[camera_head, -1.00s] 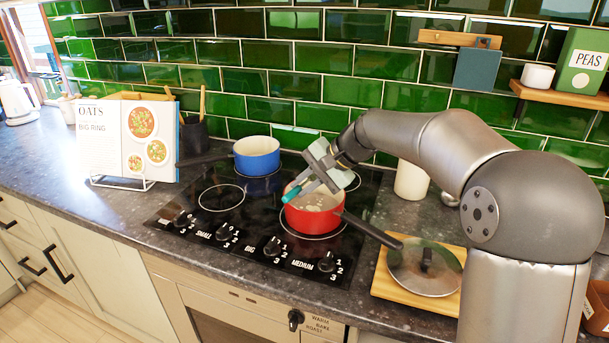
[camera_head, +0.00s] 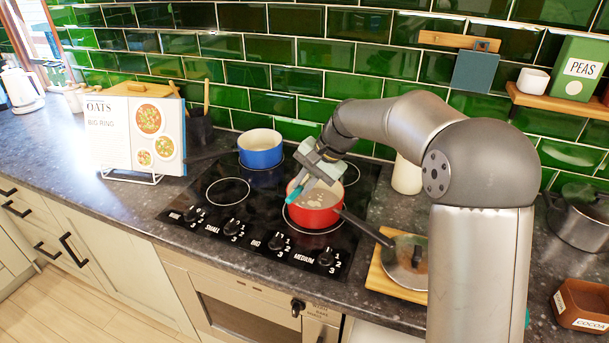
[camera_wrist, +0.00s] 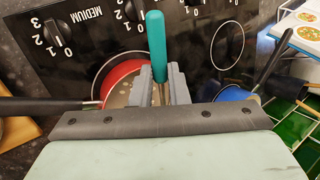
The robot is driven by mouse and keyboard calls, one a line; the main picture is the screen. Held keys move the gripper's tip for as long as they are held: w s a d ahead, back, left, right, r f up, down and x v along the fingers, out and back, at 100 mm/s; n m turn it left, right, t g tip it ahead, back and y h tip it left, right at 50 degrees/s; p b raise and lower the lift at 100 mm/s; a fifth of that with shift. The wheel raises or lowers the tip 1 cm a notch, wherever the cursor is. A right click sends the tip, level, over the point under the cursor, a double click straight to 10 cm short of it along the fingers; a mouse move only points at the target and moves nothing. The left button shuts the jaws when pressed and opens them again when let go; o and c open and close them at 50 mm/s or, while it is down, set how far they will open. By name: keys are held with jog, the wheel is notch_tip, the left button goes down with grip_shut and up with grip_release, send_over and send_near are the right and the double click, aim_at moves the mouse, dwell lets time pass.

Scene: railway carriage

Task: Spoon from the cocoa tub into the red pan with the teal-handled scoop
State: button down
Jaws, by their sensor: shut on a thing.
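The red pan (camera_head: 315,215) stands on the front right ring of the hob, with pale brownish contents and its dark handle toward the lower right. My gripper (camera_head: 306,180) is over the pan, shut on the teal-handled scoop (camera_head: 295,192). In the wrist view the teal handle (camera_wrist: 156,45) rises between the fingers, and the red pan (camera_wrist: 120,80) shows behind them. The scoop's bowl end is hidden, so I cannot tell if it carries anything. The cocoa tub (camera_head: 582,305), a brown open box labelled COCOA, sits at the right edge of the counter.
A blue pan (camera_head: 259,153) stands on the back ring. A lid (camera_head: 406,261) lies on a wooden board (camera_head: 380,277) right of the hob. A white canister (camera_head: 407,176) stands behind my arm. A recipe book (camera_head: 143,137) stands left. A steel pot (camera_head: 582,218) is far right.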

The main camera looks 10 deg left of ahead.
jog(key=shift+w+a+r+g+h+p, duration=0.15)
jog(key=shift+h+p, duration=0.3)
jog(key=shift+p, duration=0.8)
jog(key=shift+s+r+g+h+p, duration=0.1)
jog(key=shift+r+g+h+p, duration=0.25)
jog(key=shift+p, duration=0.9)
jog(key=shift+w+a+g+h+p, duration=0.1)
jog(key=shift+h+p, duration=0.4)
jog(key=shift+p, duration=0.75)
jog(key=shift+a+r+h+p, duration=0.15)
jog(key=shift+h+p, duration=0.35)
jog(key=shift+h, duration=0.3)
jog(key=shift+a+g+h, duration=0.1)
jog(key=shift+g+h, duration=0.2)
